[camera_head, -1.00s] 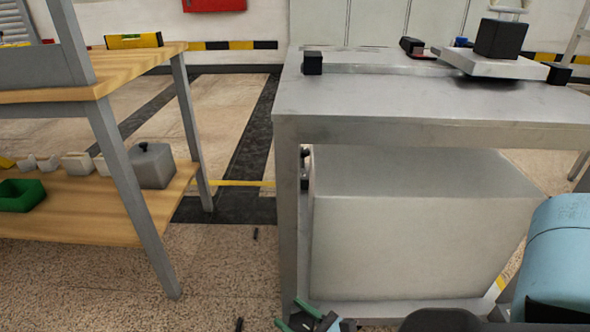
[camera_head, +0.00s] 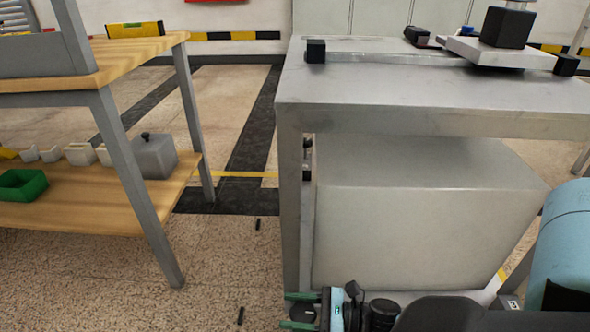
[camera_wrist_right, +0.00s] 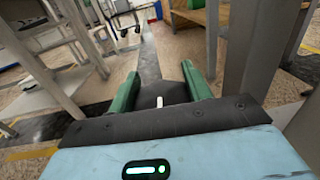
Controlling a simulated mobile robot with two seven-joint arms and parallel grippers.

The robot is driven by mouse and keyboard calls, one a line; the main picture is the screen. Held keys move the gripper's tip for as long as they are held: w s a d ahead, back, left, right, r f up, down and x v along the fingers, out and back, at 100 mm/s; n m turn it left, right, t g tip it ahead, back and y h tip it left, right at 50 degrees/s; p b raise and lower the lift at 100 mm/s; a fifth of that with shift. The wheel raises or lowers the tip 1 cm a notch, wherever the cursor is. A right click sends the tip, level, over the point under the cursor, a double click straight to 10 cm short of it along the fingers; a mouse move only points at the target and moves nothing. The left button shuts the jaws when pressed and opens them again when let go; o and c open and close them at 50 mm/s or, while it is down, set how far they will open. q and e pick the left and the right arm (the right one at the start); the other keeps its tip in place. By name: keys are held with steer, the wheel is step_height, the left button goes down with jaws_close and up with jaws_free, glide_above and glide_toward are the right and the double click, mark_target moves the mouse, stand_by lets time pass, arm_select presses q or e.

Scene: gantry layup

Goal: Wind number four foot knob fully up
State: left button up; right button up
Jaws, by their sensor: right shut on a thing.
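A black foot knob (camera_head: 302,313) sits low by the floor at the near left leg of the metal table (camera_head: 420,122). No number can be read on it. My right gripper (camera_head: 300,309) reaches in from the right, its green fingers shut on the knob from both sides. In the right wrist view, the dark round knob (camera_wrist_right: 160,94) with a small white mark lies between the green fingers (camera_wrist_right: 160,90). The gripper partly hides the knob and foot. My left gripper is in neither view.
A pale block (camera_head: 420,225) fills the space under the metal table. A wooden bench (camera_head: 110,225) with a green bin (camera_head: 22,186) and a grey box (camera_head: 154,157) stands at left. Small black pieces (camera_head: 257,223) lie on the otherwise clear floor between.

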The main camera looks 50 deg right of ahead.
steer(key=shift+a+n+g+y, duration=0.1)
steer(key=shift+n+g+y, duration=0.3)
steer(key=shift+y, duration=0.1)
steer(key=o, duration=1)
steer(key=p+v, duration=0.1)
steer(key=v, duration=0.6)
steer(key=shift+s+d, duration=0.25)
steer(key=shift+s, duration=0.05)
